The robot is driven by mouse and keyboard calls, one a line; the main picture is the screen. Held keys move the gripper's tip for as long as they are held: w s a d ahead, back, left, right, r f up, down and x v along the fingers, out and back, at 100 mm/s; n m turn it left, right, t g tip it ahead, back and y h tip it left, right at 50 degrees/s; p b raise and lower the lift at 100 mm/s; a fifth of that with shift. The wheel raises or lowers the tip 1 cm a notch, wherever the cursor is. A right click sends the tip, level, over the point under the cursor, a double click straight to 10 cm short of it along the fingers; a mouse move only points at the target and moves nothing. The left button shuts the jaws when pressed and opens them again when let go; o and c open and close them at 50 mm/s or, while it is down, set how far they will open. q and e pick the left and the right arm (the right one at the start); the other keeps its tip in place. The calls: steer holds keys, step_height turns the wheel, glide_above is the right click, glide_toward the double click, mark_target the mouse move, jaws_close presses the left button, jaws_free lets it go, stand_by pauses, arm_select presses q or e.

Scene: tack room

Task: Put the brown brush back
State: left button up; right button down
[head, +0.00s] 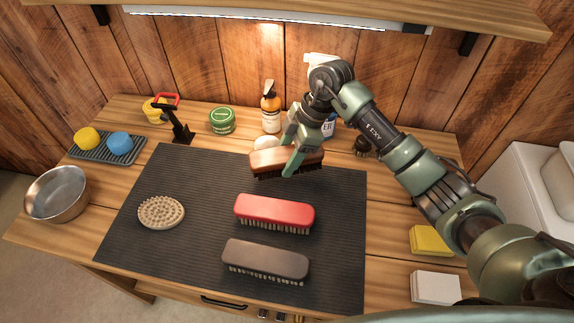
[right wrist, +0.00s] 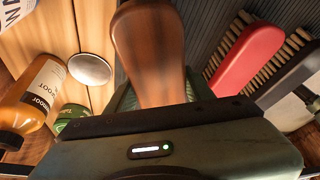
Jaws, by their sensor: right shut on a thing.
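The brown brush (head: 268,158) is between the fingers of my right gripper (head: 296,152), bristles down, at the back edge of the dark ribbed mat (head: 200,185). I cannot tell whether its bristles touch the mat. In the right wrist view the brown brush (right wrist: 150,50) stands out from the jaws, which are shut on it. The red brush (head: 274,212) lies on the mat in front of it, and the dark grey-brown brush (head: 265,258) lies nearer still. Both also show in the right wrist view, the red one (right wrist: 248,58) and the dark one (right wrist: 290,72). My left gripper is not in view.
Behind the mat stand an amber bottle (head: 270,108), a green tin (head: 222,120) and a dark stand (head: 178,125). A round scrubber (head: 161,212) lies on the mat's left. A metal bowl (head: 56,193) is at far left. A yellow sponge (head: 430,241) lies right.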

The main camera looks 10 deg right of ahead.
step_height(320, 180, down, 4)
steer(key=shift+r+p, duration=0.1)
steer(key=shift+p, duration=0.2)
steer(key=shift+f, duration=0.35)
steer(key=shift+f, duration=0.15)
steer(key=c, duration=0.6)
jaws_free()
steer(key=b+v, duration=0.1)
steer(key=v, duration=1.1)
steer(key=shift+r+b, duration=0.25)
steer(key=shift+b, duration=0.1)
